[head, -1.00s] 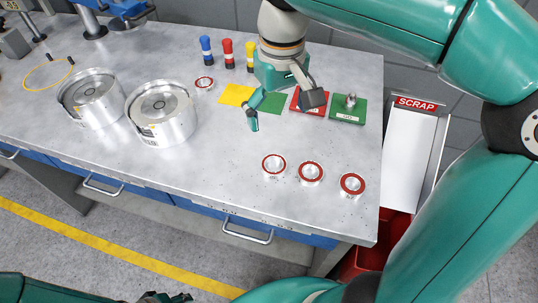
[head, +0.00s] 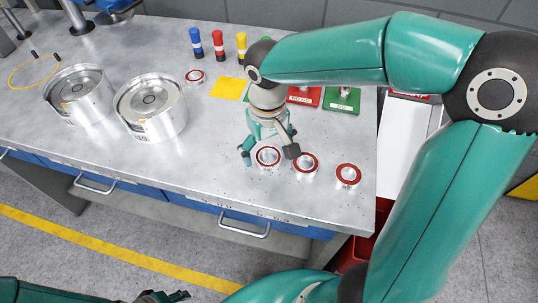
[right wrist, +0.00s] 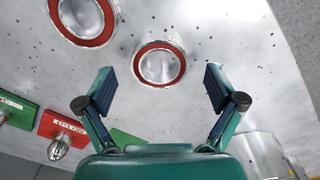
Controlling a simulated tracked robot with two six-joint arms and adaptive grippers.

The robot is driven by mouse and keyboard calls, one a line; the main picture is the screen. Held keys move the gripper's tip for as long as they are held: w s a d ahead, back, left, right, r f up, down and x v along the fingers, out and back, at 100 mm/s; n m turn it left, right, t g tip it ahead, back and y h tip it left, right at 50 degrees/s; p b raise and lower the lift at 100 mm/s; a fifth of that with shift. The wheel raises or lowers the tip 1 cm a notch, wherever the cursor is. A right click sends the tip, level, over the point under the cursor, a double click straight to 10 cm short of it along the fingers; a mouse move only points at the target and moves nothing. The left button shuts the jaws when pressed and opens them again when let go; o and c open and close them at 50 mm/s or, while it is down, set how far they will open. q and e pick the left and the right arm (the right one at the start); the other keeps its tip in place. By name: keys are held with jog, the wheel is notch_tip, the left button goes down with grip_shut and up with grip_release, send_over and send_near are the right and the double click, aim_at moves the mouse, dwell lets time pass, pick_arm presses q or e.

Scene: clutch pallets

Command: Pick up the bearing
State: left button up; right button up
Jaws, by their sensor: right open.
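Three bearings with red rings lie in a row near the table's front edge: the left one (head: 268,164), the middle one (head: 306,164) and the right one (head: 348,175). A fourth ringed bearing (head: 195,76) lies farther back. My right gripper (head: 270,153) is open and empty above the left bearing, its fingers to either side of it in the head view. In the right wrist view, a bearing (right wrist: 160,64) shows centred just beyond the open fingertips, with another (right wrist: 83,38) to its left. My left gripper (head: 163,297) shows only partly at the bottom edge.
Two metal housings (head: 150,110) (head: 78,95) stand at left. A yellow plate (head: 230,88), a red NO-GO plate (head: 304,95) and a green GO plate (head: 342,100) lie behind. Coloured markers (head: 218,44) stand at the back. The front left tabletop is clear.

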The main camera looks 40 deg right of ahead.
jog(key=shift+f, duration=0.7)
jog(key=c, duration=1.4)
jog(key=shift+r, duration=0.1)
